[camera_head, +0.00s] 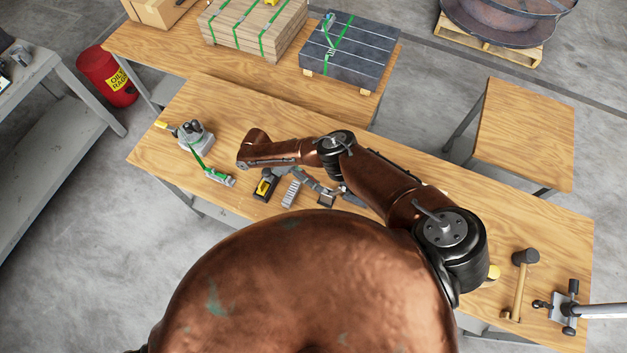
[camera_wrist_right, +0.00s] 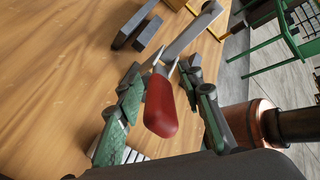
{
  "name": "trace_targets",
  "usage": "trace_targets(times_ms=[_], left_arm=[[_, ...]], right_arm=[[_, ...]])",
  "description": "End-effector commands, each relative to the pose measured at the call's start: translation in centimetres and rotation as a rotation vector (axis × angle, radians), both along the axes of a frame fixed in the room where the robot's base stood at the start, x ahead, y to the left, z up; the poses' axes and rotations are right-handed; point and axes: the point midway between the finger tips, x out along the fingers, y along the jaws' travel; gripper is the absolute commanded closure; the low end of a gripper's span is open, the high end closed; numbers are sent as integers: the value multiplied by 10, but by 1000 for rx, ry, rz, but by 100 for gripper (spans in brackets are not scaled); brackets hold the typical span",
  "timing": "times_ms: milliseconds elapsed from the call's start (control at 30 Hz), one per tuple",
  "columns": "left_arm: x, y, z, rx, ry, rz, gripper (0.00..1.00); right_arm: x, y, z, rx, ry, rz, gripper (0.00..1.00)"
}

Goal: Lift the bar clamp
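The bar clamp (camera_wrist_right: 160,105) shows in the right wrist view, with a red handle and a grey metal bar running toward the upper right. Its handle lies between the two greenish fingers of my right gripper (camera_wrist_right: 163,72). The fingers stand apart on either side, with visible gaps to the handle, so the gripper is open. In the head view my right gripper (camera_head: 320,184) is low over the near side of the wooden table, partly covered by my arm. I cannot make out the clamp clearly there. My left gripper is not in view.
On the table (camera_head: 400,165), a grey ribbed block (camera_head: 291,192) and a black-and-yellow tool (camera_head: 265,185) lie close to my right gripper. A green-strapped device (camera_head: 196,137) stands left. A mallet (camera_head: 521,280) and a vise-like tool (camera_head: 566,306) are at the right.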

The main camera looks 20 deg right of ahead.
Motion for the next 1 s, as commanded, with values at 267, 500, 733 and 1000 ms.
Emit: trace_targets(times_ms=[267,500,733,1000], left_arm=[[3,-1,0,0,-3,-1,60],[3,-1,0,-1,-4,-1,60],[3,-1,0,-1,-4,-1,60],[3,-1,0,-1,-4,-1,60]], right_arm=[[2,-2,29,-2,-3,3,66],[2,-1,73,0,-2,3,66],[0,0,96,0,1,1,66],[-1,0,99,0,1,1,66]])
